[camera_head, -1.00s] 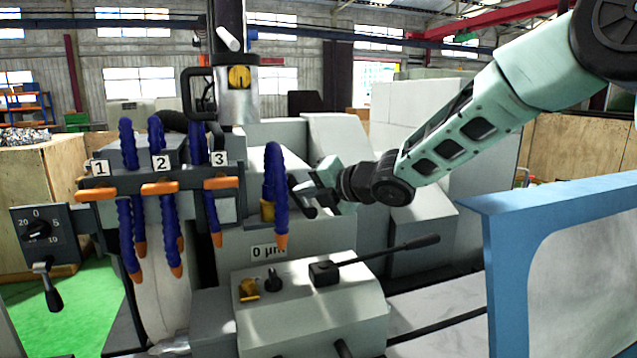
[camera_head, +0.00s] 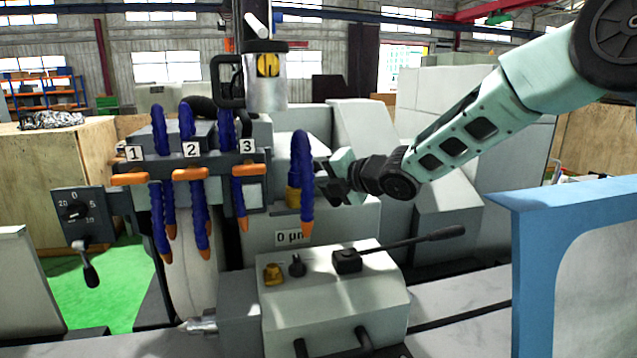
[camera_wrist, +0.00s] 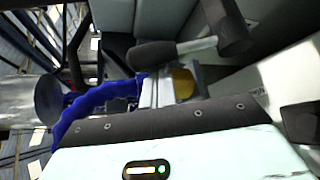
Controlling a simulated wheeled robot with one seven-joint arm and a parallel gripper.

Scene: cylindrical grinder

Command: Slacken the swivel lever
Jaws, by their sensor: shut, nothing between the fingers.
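A lever with a black grip (camera_wrist: 165,52), a pale shaft and a dark hub (camera_wrist: 230,28) crosses the upper middle of the wrist view. I cannot be sure that it is the swivel lever; in the head view I cannot make it out clearly behind the hose and my gripper. My gripper (camera_head: 330,186) is shut and empty, just right of the single blue hose (camera_head: 302,165) and its brass fitting (camera_head: 293,196). In the wrist view its pale body fills the bottom, its fingertips are not clear, and the lever appears beyond it, seemingly apart.
A control box (camera_head: 335,300) with a long black-handled lever (camera_head: 410,241) stands below my gripper. Several blue hoses with orange valves (camera_head: 190,174) hang to the left. A dial panel with a crank (camera_head: 90,270) is far left. A blue-framed guard (camera_head: 535,270) stands at right.

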